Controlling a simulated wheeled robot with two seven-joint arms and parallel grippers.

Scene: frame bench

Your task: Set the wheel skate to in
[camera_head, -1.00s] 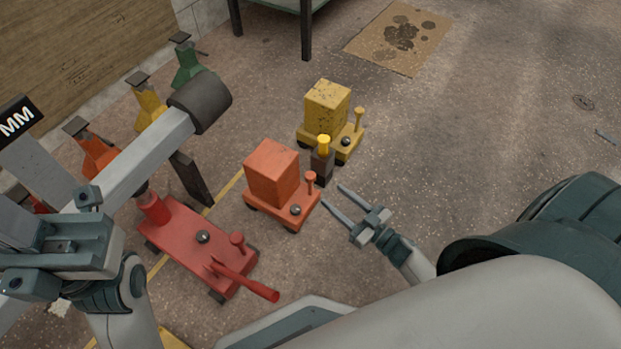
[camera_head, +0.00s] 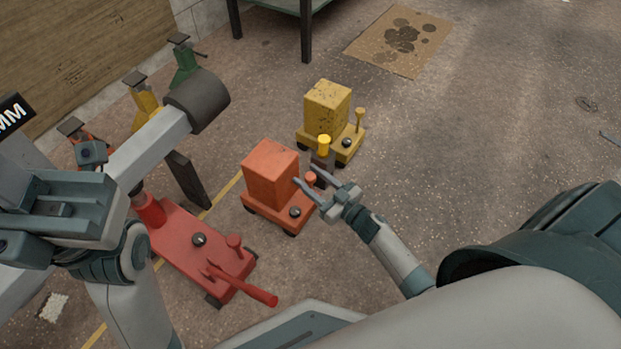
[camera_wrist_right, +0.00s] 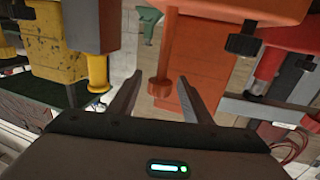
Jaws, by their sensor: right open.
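An orange wheeled skate (camera_head: 270,175) with a block on top and a short knobbed post (camera_head: 310,180) stands on the floor. A yellow skate (camera_head: 326,105) with a similar post stands behind it; I cannot tell which is the task's wheel skate. My right gripper (camera_head: 304,176) is open and empty, its fingers reaching around the orange post. In the right wrist view the orange post (camera_wrist_right: 160,86) hangs between the spread fingers, with no clear contact. My left arm (camera_head: 75,215) is at the left; its fingers are not clear.
A dark post with a yellow cap (camera_head: 324,145) stands between the skates, close to my right gripper. A red floor jack (camera_head: 195,245) with a handle lies front left. Several coloured stands (camera_head: 145,103) line the wall.

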